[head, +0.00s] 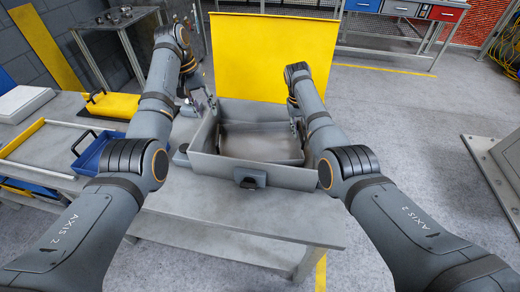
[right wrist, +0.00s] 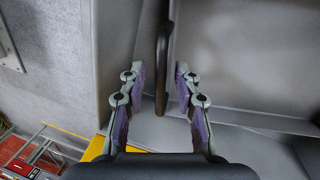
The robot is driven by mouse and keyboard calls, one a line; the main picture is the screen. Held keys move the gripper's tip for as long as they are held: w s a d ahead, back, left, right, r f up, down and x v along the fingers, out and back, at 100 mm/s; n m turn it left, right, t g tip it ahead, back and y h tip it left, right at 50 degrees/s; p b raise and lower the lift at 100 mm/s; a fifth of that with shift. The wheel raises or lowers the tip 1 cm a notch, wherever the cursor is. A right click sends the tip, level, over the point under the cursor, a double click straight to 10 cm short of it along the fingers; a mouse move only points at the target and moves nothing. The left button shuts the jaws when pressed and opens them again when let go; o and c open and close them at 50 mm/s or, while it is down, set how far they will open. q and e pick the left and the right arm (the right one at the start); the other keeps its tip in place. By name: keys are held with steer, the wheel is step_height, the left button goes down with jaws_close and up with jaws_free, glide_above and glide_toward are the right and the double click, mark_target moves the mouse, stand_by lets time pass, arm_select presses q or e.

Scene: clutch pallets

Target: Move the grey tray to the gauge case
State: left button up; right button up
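The gauge case, an open grey box (head: 225,170) with a raised yellow lid (head: 275,55) and a dark front latch (head: 250,182), stands on the grey table. What looks like the grey tray (head: 262,147) lies low inside it, level as far as I can tell. My right gripper (head: 296,122) is at the case's right side. In the right wrist view it (right wrist: 160,105) is open, with a dark bar handle (right wrist: 163,60) between its fingers, not visibly gripped. My left gripper (head: 203,105) is at the case's left side; its fingers are too small to read.
A blue tray (head: 90,152) with a black handle and a yellow case (head: 110,105) are on the left. The table front (head: 250,225) is bare. A workbench with red and blue drawers (head: 415,10) stands far behind right.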

step_height(320, 180, up, 11)
steer(key=a, duration=0.2)
steer(key=shift+f, duration=0.1)
